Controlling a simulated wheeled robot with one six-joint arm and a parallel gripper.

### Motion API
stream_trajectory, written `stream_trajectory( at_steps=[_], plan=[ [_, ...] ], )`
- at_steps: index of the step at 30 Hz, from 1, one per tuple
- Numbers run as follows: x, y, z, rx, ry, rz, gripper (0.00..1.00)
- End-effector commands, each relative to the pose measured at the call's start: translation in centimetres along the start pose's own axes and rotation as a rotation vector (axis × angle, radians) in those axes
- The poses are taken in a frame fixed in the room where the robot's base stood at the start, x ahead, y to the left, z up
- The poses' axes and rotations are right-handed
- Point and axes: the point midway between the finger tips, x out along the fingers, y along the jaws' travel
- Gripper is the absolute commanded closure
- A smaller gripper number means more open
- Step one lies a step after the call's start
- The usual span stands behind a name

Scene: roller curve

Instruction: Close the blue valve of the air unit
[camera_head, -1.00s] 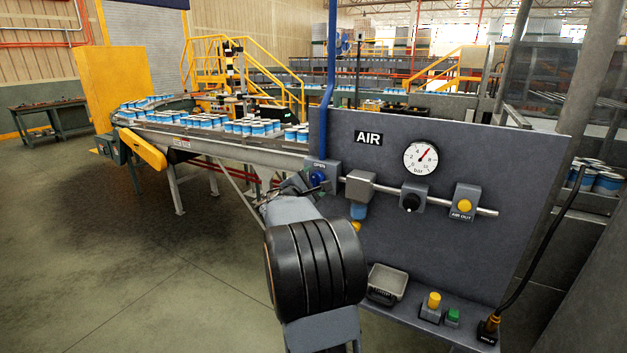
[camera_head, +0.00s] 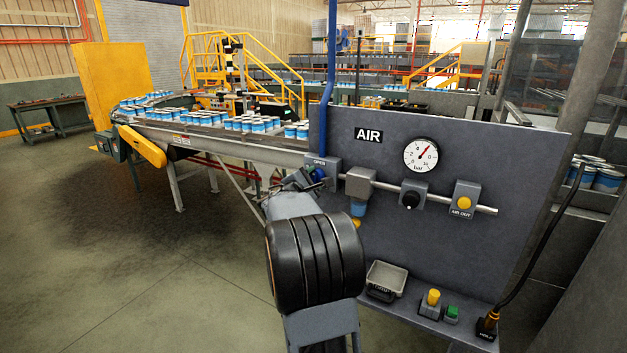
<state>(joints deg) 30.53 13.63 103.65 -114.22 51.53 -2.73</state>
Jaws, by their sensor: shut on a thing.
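The blue valve (camera_head: 320,174) sits at the left end of the pipe on the grey air unit panel (camera_head: 450,250). A label reading OPEN shows just above it. My gripper (camera_head: 311,179) is at the valve from the left and front, shut on its blue handle. The fingers hide part of the handle, so its exact angle is hard to tell. The pressure gauge (camera_head: 421,155) has its red needle pointing up and right.
Right of the valve on the pipe are a filter unit (camera_head: 359,185), a black knob (camera_head: 411,199) and a yellow AIR OUT button (camera_head: 465,202). A small tray (camera_head: 386,280) and yellow and green buttons sit below. A conveyor with cans (camera_head: 230,140) runs behind.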

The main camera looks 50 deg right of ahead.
Motion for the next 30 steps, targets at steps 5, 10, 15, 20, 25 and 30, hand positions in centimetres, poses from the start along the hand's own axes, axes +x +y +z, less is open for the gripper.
stream_trajectory(
  at_steps=[5,10,15,20,25,30],
  plan=[
    [-0.01,0.02,-0.01,-0.019,0.0,0.001,0.78],
    [-0.01,0.01,-0.02,-0.093,0.0,0.001,0.78],
    [0.0,0.03,-0.01,-0.226,0.0,0.001,0.78],
    [0.0,0.09,0.03,-0.379,0.0,0.001,0.78],
    [0.0,0.15,0.06,-0.541,0.0,0.0,0.78],
    [0.0,0.19,0.07,-0.703,0.001,0.0,0.78]
  ],
)
